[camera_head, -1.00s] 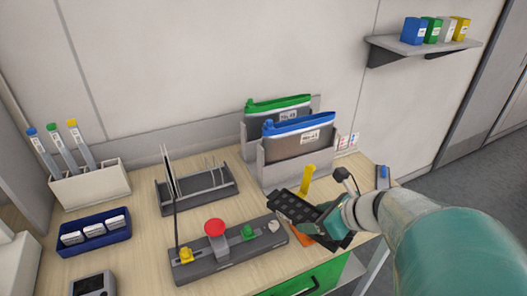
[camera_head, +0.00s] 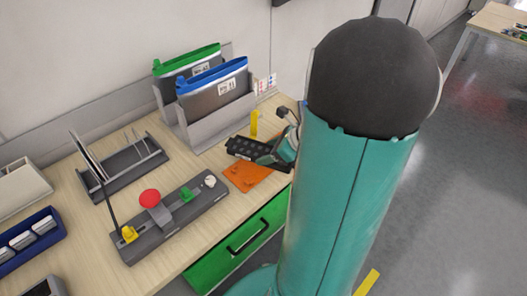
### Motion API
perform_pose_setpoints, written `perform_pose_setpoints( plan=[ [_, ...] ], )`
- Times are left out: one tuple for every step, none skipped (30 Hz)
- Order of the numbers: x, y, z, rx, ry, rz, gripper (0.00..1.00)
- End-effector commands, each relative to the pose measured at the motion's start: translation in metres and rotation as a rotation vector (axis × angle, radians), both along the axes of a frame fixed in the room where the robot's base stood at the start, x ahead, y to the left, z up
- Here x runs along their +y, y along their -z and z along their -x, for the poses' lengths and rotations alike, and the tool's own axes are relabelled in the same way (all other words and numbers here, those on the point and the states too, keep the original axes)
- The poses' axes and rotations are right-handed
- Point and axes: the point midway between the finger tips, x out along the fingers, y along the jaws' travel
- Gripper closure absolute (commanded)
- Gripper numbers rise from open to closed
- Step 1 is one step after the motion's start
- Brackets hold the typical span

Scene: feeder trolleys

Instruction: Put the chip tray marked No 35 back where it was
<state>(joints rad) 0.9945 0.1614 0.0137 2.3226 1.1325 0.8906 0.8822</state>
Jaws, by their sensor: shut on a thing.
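A black chip tray (camera_head: 243,149) with rows of pockets is held at the right part of the wooden bench, above an orange plate (camera_head: 246,176). No number can be read on it. My gripper (camera_head: 268,158) is shut on the tray's right end. My teal arm hides the bench's right end and part of the gripper. A rack (camera_head: 125,170) with upright thin dividers stands at the left of the bench, with thin plates standing in its left end.
Two zipped pouches, green (camera_head: 188,62) and blue (camera_head: 214,90), stand in grey holders behind. A control strip with a red button (camera_head: 149,198) lies in front. A yellow upright piece (camera_head: 254,124) stands close behind the tray. A green drawer (camera_head: 235,245) is below; open floor lies right.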

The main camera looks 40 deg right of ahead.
Motion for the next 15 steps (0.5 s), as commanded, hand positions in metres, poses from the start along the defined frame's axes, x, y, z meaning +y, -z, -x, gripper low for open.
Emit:
perform_pose_setpoints(
  plan=[
    [-0.004,0.006,-0.002,0.001,0.000,-0.003,0.64],
    [-0.006,0.009,-0.004,0.001,0.000,-0.003,0.64],
    [-0.008,0.011,-0.005,0.000,0.001,-0.001,0.64],
    [-0.009,0.012,-0.006,0.000,0.001,-0.001,0.64],
    [-0.010,0.014,-0.006,0.000,0.001,-0.001,0.64],
    [-0.012,0.016,-0.007,0.000,0.001,-0.001,0.64],
    [-0.013,0.018,-0.007,0.000,0.001,-0.001,0.64],
    [-0.015,0.021,-0.008,0.000,0.001,-0.001,0.64],
    [-0.015,0.027,-0.008,0.002,0.000,-0.004,0.64],
    [-0.015,0.032,-0.008,0.002,0.001,-0.005,0.64],
    [-0.015,0.037,-0.008,0.001,0.001,-0.005,0.64],
    [-0.015,0.043,-0.008,0.002,0.000,-0.004,0.64],
    [-0.015,0.046,-0.008,0.001,0.000,-0.003,0.64],
    [-0.015,0.048,-0.008,0.001,0.001,-0.002,0.64],
    [-0.015,0.050,-0.008,-0.001,0.001,-0.001,0.64]
  ],
)
